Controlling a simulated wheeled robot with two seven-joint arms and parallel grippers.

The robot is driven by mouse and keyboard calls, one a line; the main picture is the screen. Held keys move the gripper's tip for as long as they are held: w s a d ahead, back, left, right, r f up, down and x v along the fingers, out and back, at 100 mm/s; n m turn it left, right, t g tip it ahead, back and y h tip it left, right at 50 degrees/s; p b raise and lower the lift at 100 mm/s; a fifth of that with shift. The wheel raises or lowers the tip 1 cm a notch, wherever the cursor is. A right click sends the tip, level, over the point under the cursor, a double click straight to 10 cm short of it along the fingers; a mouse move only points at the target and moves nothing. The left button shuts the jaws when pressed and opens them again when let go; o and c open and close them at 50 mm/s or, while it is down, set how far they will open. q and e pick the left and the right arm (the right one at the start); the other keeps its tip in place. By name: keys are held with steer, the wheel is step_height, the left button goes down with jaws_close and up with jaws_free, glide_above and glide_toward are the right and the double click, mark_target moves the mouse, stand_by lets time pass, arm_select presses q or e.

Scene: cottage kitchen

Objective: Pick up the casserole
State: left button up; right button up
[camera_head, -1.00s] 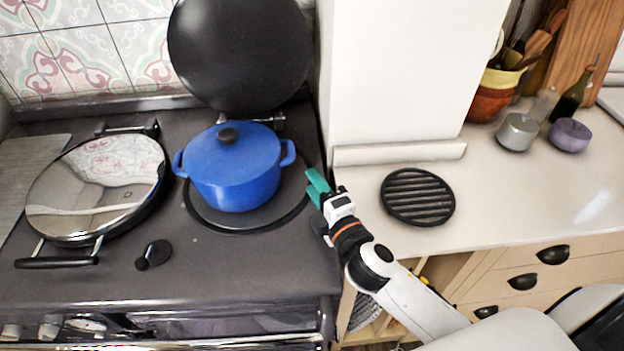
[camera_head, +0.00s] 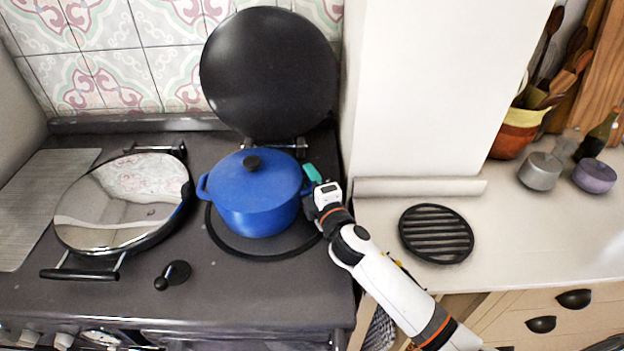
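The casserole (camera_head: 254,200) is a blue lidded pot with a dark knob and two side handles. It stands upright on the round dark hotplate (camera_head: 262,246) of the stove. My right gripper (camera_head: 311,177) is at the pot's right side, by its right handle, which it mostly hides. One teal fingertip shows above the handle; the other finger is hidden, so I cannot tell whether it grips the handle. My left gripper is not in view.
A raised black hotplate lid (camera_head: 268,74) stands behind the casserole. A shut shiny lid (camera_head: 118,203) is on the left, with a small black object (camera_head: 174,275) in front. A white wall block (camera_head: 430,95) rises on the right. A black slatted trivet (camera_head: 436,233) lies on the counter.

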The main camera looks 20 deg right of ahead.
jaws_close()
stand_by(1.4)
